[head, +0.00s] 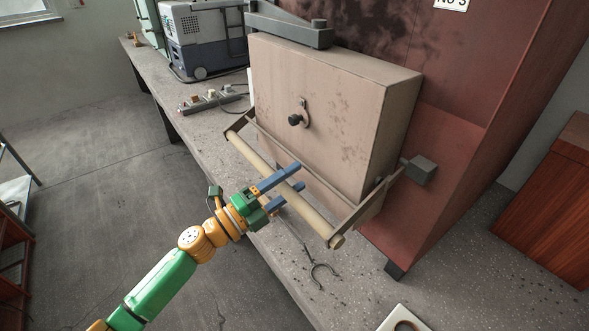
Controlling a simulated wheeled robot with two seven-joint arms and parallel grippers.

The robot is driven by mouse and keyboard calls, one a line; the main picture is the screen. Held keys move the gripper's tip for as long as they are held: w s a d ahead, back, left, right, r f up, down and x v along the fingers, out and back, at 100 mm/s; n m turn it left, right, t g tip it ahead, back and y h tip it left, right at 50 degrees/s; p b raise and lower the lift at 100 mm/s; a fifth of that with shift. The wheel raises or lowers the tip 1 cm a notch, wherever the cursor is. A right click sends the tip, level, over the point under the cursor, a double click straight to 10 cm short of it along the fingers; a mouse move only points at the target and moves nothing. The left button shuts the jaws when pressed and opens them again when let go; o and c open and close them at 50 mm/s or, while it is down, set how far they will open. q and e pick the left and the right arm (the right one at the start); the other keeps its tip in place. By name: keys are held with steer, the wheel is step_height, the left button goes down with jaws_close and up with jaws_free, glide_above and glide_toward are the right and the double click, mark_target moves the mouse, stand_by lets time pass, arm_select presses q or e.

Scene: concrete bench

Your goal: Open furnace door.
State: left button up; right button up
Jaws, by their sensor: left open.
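The furnace is a large rust-red box (455,130) on the bench. Its thick beige door (325,100) shows on the front, with a small dark knob (296,119) on its face. A pale cylindrical handle bar (312,217) runs across the lower front of the door, held by brown metal arms at both ends. My left gripper (293,188) is open, with its blue fingers at the bar, one above and one below it in the picture. I cannot tell whether they touch it. My right gripper is not in view.
The speckled concrete bench (215,143) carries a grey and blue case (205,35) and a power strip (208,101) at the back left. Tongs (318,270) lie on the bench below the bar. A white piece with a round hole (388,323) is at the bottom. Open floor lies left.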

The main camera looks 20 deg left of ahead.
arm_select(q)
steer(key=shift+w+d+f, duration=0.1)
steer(key=shift+w+d, duration=0.1)
steer(key=shift+w, duration=0.45)
steer(key=shift+s, duration=0.1)
jaws_close()
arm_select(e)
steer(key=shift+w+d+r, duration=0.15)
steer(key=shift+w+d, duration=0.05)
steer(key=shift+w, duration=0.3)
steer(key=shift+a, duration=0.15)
